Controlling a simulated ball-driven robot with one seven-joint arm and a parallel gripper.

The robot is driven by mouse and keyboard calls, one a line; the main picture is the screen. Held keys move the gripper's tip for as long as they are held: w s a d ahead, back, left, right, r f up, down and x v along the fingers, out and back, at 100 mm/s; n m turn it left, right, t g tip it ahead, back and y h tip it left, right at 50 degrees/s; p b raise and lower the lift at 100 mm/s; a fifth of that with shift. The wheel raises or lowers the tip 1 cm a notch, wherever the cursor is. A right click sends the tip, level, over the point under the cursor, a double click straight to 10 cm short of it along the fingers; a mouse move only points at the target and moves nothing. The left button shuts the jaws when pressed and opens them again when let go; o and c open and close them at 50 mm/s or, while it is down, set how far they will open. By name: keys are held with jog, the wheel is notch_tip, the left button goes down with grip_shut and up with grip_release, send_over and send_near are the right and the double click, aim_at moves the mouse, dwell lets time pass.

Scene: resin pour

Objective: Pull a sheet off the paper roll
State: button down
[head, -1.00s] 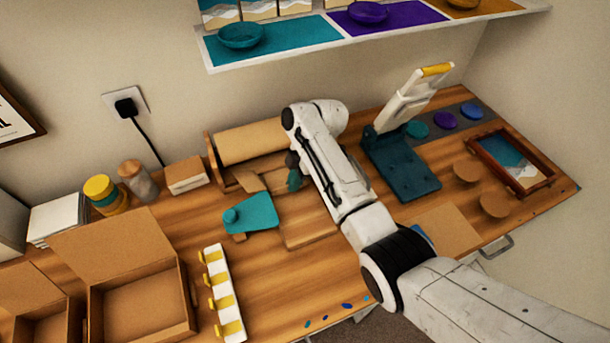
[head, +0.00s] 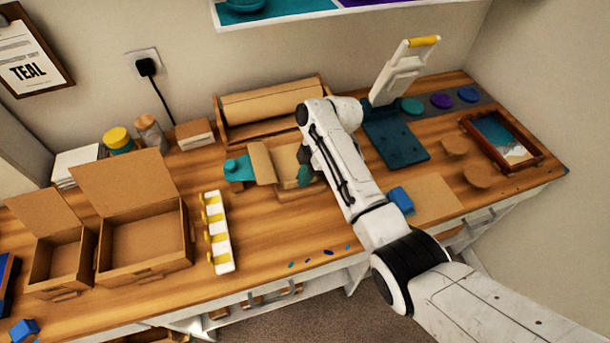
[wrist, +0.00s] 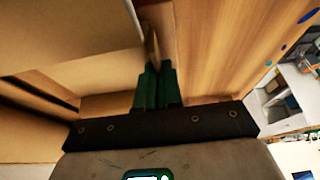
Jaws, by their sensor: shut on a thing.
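The brown paper roll (head: 275,104) lies in a wooden holder (head: 222,122) at the back of the table. Brown paper (head: 262,163) extends in front of it, partly raised and folded. My gripper (head: 304,172) is in front of the holder's right part, low over the table. In the wrist view its green fingers (wrist: 156,82) are closed on a thin edge of brown paper (wrist: 153,48). More brown paper (wrist: 70,35) fills the left of that view. I cannot tell whether the paper is still joined to the roll.
A teal object (head: 236,168) lies left of the paper, partly covered. A dark teal stand (head: 398,140) with a white lever is right of my arm. A white rack with yellow clips (head: 218,235) and an open cardboard box (head: 145,240) stand left.

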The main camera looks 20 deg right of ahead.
jog(key=c, duration=1.3)
grip_release()
jog(key=shift+s+f, duration=0.3)
jog(key=shift+s, duration=0.1)
jog(key=b+v, duration=0.1)
jog(key=v, duration=1)
jog(key=shift+w+a+r, duration=0.1)
jog(key=shift+w+r, duration=0.1)
